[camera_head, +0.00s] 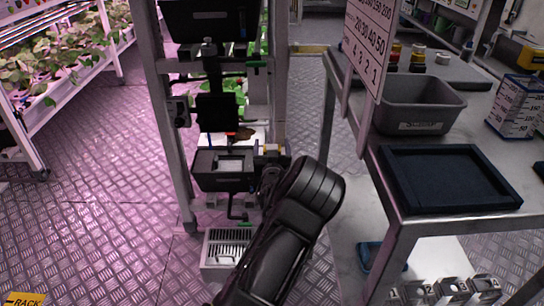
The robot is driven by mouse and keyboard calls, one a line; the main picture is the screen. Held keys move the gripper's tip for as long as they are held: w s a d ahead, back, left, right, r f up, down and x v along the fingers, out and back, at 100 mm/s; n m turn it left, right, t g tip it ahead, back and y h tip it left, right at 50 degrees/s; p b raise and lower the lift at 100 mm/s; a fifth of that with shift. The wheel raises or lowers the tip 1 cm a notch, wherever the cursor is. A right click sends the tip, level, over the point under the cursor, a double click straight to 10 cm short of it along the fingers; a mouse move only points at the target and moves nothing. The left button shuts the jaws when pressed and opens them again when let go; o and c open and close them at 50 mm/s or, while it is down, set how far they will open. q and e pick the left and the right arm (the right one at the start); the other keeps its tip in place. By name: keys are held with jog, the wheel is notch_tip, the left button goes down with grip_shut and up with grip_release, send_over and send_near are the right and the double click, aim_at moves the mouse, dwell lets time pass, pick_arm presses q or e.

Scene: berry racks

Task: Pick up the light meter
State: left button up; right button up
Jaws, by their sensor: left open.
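I cannot pick out the light meter with certainty in the head view. A small dark box with a pale face (230,165) sits on the upright rack frame, left of my left gripper. My left gripper (268,168) is at the end of the thick black arm that rises from the bottom middle. It is open, close to the right side of that box; its fingertips are small and partly hidden by my own wrist, and I cannot tell whether they touch anything. My right gripper is not in view.
A metal table at right bears a dark blue tray (391,166) and a grey bin (425,106). A sign board (367,40) stands at the table's near left. A white slotted box (222,250) is low by the rack. A plant rack stands far left; open floor lies between.

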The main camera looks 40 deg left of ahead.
pick_arm(q)
jog(key=shift+c, duration=0.2)
jog(key=c, duration=1.5)
